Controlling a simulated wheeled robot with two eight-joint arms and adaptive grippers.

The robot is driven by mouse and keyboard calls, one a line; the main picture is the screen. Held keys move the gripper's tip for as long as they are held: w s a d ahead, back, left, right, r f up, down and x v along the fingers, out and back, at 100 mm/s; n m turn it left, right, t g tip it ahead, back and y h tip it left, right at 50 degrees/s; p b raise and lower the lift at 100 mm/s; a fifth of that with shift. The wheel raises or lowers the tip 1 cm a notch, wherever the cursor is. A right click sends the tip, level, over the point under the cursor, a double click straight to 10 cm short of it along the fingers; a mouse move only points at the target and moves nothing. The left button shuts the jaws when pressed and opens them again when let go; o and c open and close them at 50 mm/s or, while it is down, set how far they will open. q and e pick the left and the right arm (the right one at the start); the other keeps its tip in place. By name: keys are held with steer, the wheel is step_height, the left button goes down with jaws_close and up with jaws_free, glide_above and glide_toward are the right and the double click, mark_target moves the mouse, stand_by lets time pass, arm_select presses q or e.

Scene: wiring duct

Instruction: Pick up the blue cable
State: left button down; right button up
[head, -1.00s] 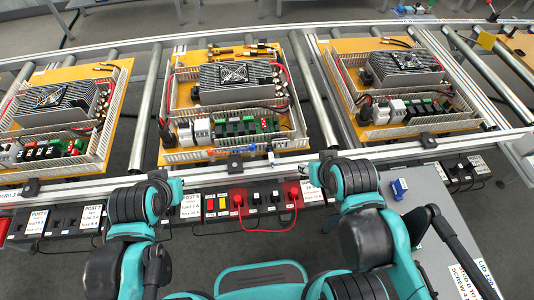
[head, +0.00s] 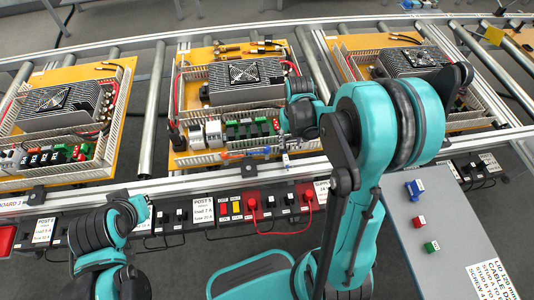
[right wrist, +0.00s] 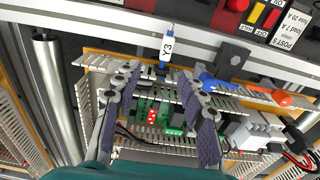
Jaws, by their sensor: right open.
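A thin cable piece (right wrist: 168,50) with a white sleeve marked Y3 and blue parts stands near the rail in the right wrist view. It also shows small in the head view (head: 286,162), at the front edge of the middle board. My right gripper (right wrist: 163,82) is open, its two fingers apart on either side of the line toward this piece, with nothing between them. In the head view the right gripper (head: 288,127) is above the front of the middle board, its fingers partly hidden by the arm. My left gripper (head: 147,203) is low at the left; its jaws are too small to judge.
A blue and orange tool-like piece (right wrist: 245,90) lies beside the cable piece. The middle board (head: 188,95) carries slotted ducts, a heatsink box (head: 245,80) and green terminals. A red lead (head: 283,230) hangs at the front panel. The grey table (head: 440,215) has small blocks and free room.

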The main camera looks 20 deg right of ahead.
mark_target(285, 155)
steer(key=shift+w+f, duration=0.25)
steer(key=shift+f, duration=0.25)
steer(key=shift+w+f, duration=0.2)
steer(key=shift+f, duration=0.3)
step_height(285, 155, down, 3)
steer(key=shift+a+r+b, duration=0.15)
steer(key=shift+b, duration=0.4)
steer(key=f, duration=0.1)
steer(key=f+b, duration=0.1)
steer(key=f, duration=0.1)
steer(key=f+b, duration=0.1)
steer(key=f, duration=0.1)
steer(key=shift+w+a, duration=0.25)
arm_select(q)
steer(key=f, duration=0.3)
steer(key=shift+s+a+f, duration=0.1)
steer(key=shift+a+f, duration=0.05)
steer(key=shift+a, duration=0.25)
arm_select(e)
jaws_close()
